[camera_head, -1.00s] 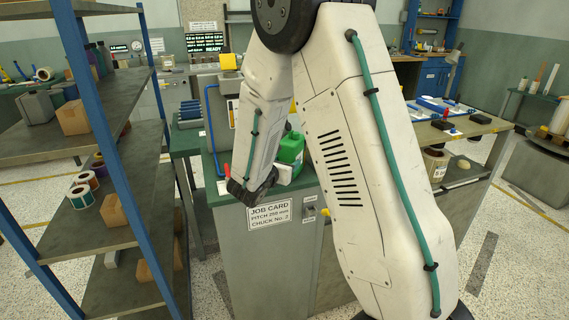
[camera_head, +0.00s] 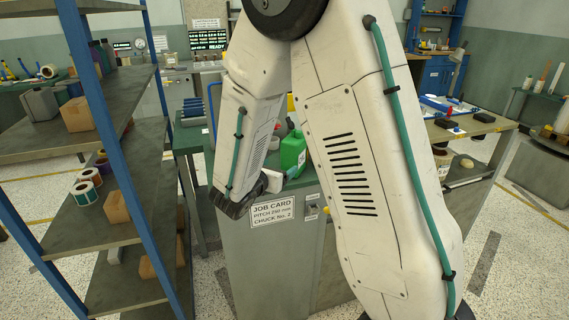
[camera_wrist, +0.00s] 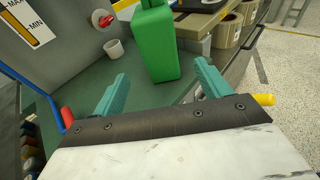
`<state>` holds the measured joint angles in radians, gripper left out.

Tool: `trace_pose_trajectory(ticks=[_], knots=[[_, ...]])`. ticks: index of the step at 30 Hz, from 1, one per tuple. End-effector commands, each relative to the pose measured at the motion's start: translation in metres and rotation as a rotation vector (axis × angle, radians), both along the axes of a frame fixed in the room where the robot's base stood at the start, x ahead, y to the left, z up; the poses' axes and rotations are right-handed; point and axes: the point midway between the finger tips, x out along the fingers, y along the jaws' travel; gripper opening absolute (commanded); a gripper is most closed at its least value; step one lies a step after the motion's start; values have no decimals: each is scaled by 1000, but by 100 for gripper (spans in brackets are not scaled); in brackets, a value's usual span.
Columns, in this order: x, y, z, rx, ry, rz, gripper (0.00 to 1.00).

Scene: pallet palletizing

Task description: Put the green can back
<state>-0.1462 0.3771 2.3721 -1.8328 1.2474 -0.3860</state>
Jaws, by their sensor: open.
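The green can (camera_head: 292,152) stands upright on the green top of a grey cabinet, partly behind my arm. In the wrist view the green can (camera_wrist: 155,42) stands just beyond my gripper (camera_wrist: 158,82). My gripper's two teal fingers are spread apart with nothing between them. The can is ahead of the fingertips and does not appear to be between them. In the head view my gripper is mostly hidden by the wrist.
A cabinet with a job card sign (camera_head: 273,211) carries the can. In the wrist view a small white cup (camera_wrist: 114,49) and a red knob (camera_wrist: 106,20) are left of the can. A shelf rack (camera_head: 112,172) with boxes and rolls stands at the left.

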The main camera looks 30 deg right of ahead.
Motion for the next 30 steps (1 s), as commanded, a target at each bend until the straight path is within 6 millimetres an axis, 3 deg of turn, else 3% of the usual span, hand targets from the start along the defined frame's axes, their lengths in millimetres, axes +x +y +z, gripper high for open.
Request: trace_pose_trajectory(ticks=[3,7,11,14,18,22,26,30], knots=[[-10,21,5,0,-1,5,76],[-18,34,8,0,-1,3,76],[-26,36,13,14,-15,-21,76],[-44,25,29,71,-70,-114,76],[-96,2,60,242,-226,-369,76],[-156,-6,80,451,-396,-645,76],[-210,4,89,677,-555,-906,76],[-257,32,95,939,-707,-1171,76]])
